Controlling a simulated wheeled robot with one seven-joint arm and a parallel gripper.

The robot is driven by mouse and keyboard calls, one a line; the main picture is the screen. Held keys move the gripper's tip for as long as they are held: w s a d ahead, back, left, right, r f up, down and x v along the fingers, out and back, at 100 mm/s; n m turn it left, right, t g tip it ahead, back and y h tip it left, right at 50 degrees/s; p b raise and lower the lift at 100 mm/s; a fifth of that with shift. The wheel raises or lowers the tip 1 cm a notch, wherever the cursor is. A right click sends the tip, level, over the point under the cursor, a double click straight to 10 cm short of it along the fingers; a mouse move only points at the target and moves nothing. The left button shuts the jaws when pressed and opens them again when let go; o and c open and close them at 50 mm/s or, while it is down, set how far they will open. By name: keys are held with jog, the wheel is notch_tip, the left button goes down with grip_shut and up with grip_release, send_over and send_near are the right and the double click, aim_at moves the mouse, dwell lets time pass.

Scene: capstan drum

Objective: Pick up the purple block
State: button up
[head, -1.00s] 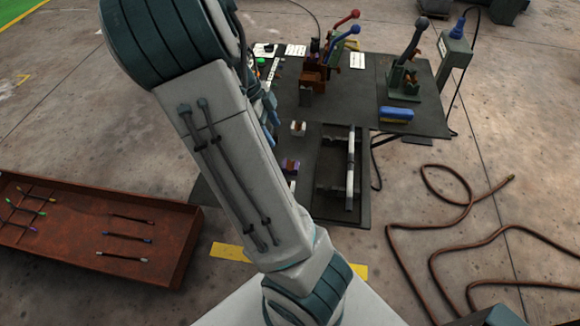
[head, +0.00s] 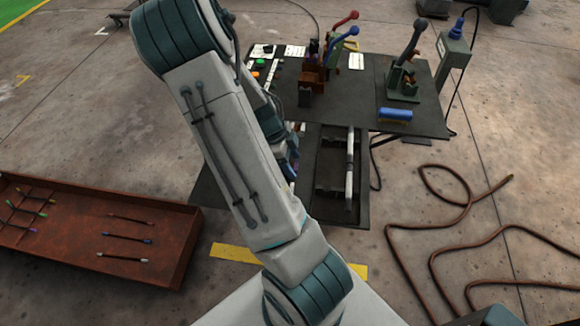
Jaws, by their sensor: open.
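The purple block is not visible now. My arm covers the part of the dark table (head: 207,190) where it showed a second ago. My gripper is not distinguishable; the far end of my arm is hidden behind its own nearer links, over the left middle of the table.
A dark open tray (head: 333,207) with a pale bar (head: 350,165) lies right of my arm. Levers with red and blue knobs (head: 343,30), another lever (head: 409,58) and a blue cylinder (head: 396,113) stand behind. A rusty bin (head: 80,200) is left; a brown hose (head: 395,226) lies right.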

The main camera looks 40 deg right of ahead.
jog(key=shift+s+d+f, duration=0.1)
jog(key=shift+f, duration=0.2)
jog(key=c, duration=1.3)
jog(key=shift+o, duration=0.2)
jog(key=shift+r, duration=0.1)
